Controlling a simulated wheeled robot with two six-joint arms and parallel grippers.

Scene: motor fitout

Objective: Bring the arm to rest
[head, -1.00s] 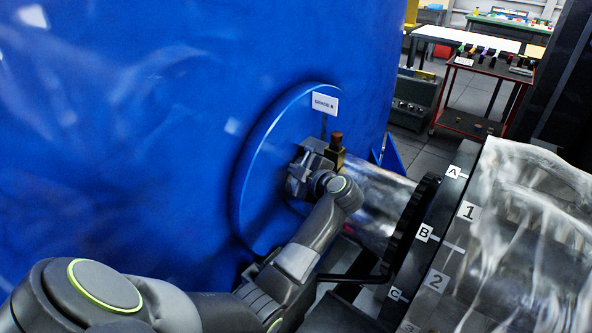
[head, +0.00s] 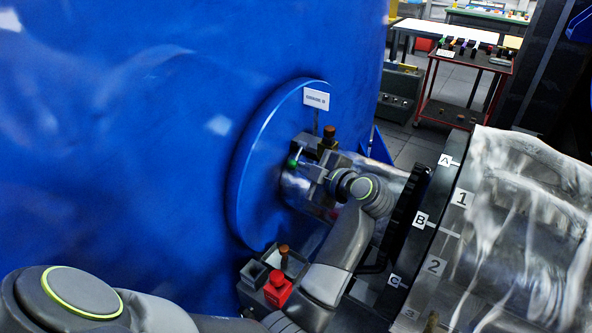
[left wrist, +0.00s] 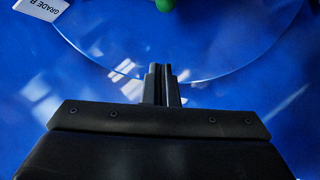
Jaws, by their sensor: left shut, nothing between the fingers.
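My left arm (head: 345,240) reaches up from the bottom of the head view. Its gripper (head: 302,168) is in front of the round blue flange, near a small green part (head: 293,161). In the left wrist view the gripper's two fingers (left wrist: 161,72) are together with nothing between them. The green part (left wrist: 165,5) is cut off at the top edge there, apart from the fingertips. My right gripper is not in view.
The blue flange (head: 262,165) carries a "GRADE B" label (head: 317,98). A brown-topped fitting (head: 328,142) and a shiny shaft stand close to the wrist. A red block (head: 278,290) sits by grey bins below. A ridged black ring and lettered housing (head: 440,215) are right. A red-framed cart (head: 470,85) stands behind.

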